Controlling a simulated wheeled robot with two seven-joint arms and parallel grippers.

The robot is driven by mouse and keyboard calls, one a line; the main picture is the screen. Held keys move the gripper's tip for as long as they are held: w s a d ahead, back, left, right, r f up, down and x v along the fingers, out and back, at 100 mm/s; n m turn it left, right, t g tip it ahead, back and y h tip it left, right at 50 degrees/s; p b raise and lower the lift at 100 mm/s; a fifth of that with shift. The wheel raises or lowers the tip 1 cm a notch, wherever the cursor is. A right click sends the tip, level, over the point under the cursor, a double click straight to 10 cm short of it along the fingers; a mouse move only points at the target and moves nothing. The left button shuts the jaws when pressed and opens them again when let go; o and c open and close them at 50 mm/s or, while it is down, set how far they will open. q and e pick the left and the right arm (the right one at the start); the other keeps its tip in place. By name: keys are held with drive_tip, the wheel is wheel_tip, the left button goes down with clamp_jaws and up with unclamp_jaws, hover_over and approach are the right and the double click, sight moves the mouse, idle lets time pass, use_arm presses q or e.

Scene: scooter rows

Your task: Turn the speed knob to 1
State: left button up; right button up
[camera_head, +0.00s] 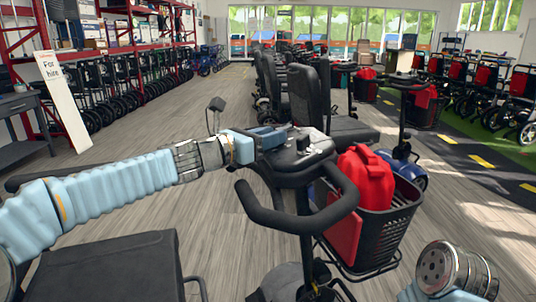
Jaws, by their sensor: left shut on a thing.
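The scooter's dark control panel (300,158) sits on top of the steering column, with black looped handlebars (297,222) below it. My left arm reaches in from the left, and its blue-grey gripper (285,138) is at the upper left part of the panel. The gripper is shut on the speed knob, which its fingers hide. I cannot read the knob's setting or any markings. My right arm shows only as a metal joint at the lower right; its gripper is not in view.
A black basket (385,235) with a red bag (365,180) hangs on the scooter right of the handlebars. A black seat (105,268) is at the lower left. More scooters stand behind. Open wooden floor lies to the left, with a "For hire" board (62,100) by the shelves.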

use_arm(q)
drive_tip(key=n+t+y+b, duration=0.3)
drive_tip(key=shift+s+d+f, duration=0.2)
drive_tip(key=shift+d, duration=0.05)
drive_tip(key=shift+r+n+t+y+b, duration=0.1)
drive_tip(key=shift+n+t+y+b, duration=0.4)
drive_tip(key=shift+n+y+b, duration=0.45)
use_arm(e)
drive_tip(key=shift+w+d+f, duration=0.1)
drive_tip(key=shift+d+f, duration=0.1)
drive_tip(key=shift+f, duration=0.75)
drive_tip(key=shift+w+d+f, duration=0.1)
drive_tip(key=shift+d+f, duration=0.15)
drive_tip(key=shift+f, duration=0.7)
drive_tip(key=shift+w+d+f, duration=0.1)
drive_tip(key=shift+d+f, duration=0.1)
drive_tip(key=shift+f, duration=0.75)
use_arm(q)
drive_tip(key=shift+y, duration=0.35)
drive_tip(key=o, duration=1)
drive_tip(key=shift+r, duration=0.1)
drive_tip(key=shift+o, duration=0.2)
drive_tip(key=shift+s, duration=0.1)
